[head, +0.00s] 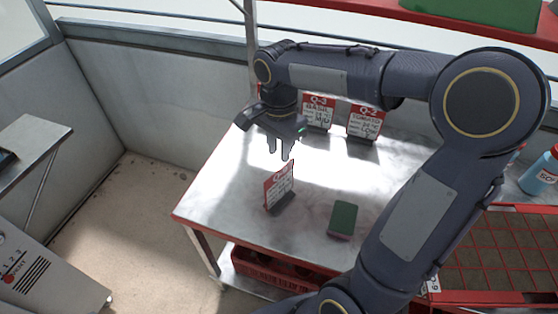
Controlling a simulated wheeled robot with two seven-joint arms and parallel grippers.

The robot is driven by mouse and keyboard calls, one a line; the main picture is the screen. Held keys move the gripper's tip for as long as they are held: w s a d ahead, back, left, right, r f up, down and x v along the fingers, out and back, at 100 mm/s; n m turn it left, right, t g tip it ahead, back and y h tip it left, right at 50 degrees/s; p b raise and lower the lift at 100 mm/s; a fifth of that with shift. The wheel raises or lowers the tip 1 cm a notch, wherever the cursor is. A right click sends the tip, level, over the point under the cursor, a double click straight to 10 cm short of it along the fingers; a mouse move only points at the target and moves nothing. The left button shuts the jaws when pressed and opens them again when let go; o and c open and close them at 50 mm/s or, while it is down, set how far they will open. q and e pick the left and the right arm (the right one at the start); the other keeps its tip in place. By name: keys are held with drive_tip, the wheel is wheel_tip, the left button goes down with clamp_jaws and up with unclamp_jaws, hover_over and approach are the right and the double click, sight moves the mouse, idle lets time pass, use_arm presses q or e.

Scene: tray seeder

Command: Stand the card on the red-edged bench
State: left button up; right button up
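The red-edged bench (225,205) has a pale metal top and fills the middle of the head view. A card (279,186) with a red top band stands upright in a dark foot on the bench, towards its front left, turned at an angle. My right gripper (281,151) is just above and behind the card's top edge. Its fingers point down and are apart, with nothing seen between them. Whether a fingertip touches the card's top is hard to tell. My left gripper is not in view.
Two other cards, Q-3 (318,112) and Q-2 (364,122), stand at the back of the bench. A green-topped block (343,219) lies right of the card. A red crate (275,268) sits below. A blue bottle (541,174) and red grid (500,250) are at right.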

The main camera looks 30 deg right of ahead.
drive_tip(key=s+r+n+t+y, duration=0.2)
drive_tip(key=s+r+n, duration=0.3)
drive_tip(key=s, duration=0.4)
drive_tip(key=s+a+f+n+t+y, duration=0.1)
drive_tip(key=s+a+f+n+t, duration=0.2)
drive_tip(key=s+n, duration=0.4)
wheel_tip(320, 180, down, 2)
drive_tip(key=shift+s+a+f+n+t+y, duration=0.3)
drive_tip(key=shift+s+a+n+y, duration=0.15)
drive_tip(key=shift+a, duration=0.25)
drive_tip(key=shift+r+p, duration=0.85)
drive_tip(key=shift+p, duration=0.05)
